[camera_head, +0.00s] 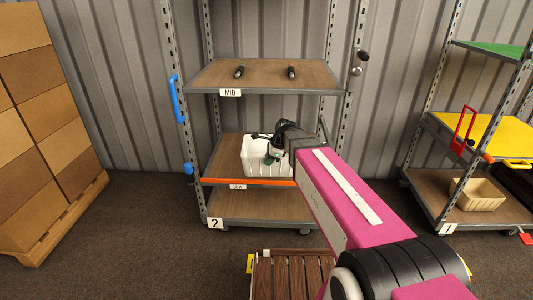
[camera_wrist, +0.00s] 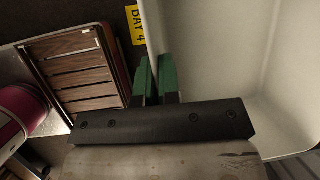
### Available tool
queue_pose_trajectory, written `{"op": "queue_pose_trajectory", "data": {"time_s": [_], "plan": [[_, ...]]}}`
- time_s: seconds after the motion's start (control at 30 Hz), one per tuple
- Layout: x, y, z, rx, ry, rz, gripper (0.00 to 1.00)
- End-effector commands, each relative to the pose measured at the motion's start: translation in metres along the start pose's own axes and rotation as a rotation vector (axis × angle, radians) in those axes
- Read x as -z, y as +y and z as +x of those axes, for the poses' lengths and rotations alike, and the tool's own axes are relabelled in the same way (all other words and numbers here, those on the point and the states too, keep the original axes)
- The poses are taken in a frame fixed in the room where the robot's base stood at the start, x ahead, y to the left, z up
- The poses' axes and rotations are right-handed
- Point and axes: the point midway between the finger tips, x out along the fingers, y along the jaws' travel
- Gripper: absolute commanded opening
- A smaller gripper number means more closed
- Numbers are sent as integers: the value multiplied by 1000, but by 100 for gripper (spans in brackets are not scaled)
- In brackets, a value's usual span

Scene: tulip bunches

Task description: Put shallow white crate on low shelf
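The shallow white crate (camera_head: 254,161) is at the low shelf (camera_head: 219,164) of the rack marked 2, close to its orange front edge. Whether its base rests on the board or hovers just above it, I cannot tell. My gripper (camera_head: 272,156) is at the crate's near side. In the wrist view the crate (camera_wrist: 235,60) looks empty inside, and the green fingers of my gripper (camera_wrist: 156,75) stand on both sides of its wall, closed on it. The far part of the crate is partly hidden behind my gripper.
Above is the MID shelf (camera_head: 265,75) with two dark handles. A blue handle (camera_head: 177,98) sticks out at the left post. Rack 1 (camera_head: 415,180) stands right, stacked boxes (camera_head: 45,130) left. Floor between is clear.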

Motion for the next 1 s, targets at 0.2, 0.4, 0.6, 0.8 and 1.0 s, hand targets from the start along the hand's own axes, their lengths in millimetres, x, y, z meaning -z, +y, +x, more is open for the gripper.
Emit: {"op": "queue_pose_trajectory", "data": {"time_s": [0.2, 0.4, 0.6, 0.8, 1.0], "plan": [[-8, -11, 4, 20, 7, 49, 0], [-6, -38, 24, 20, 7, 49, 0], [-2, -74, 52, 19, 7, 48, 0], [1, -106, 77, 18, 6, 47, 0], [4, -112, 87, 18, 6, 47, 0]]}}
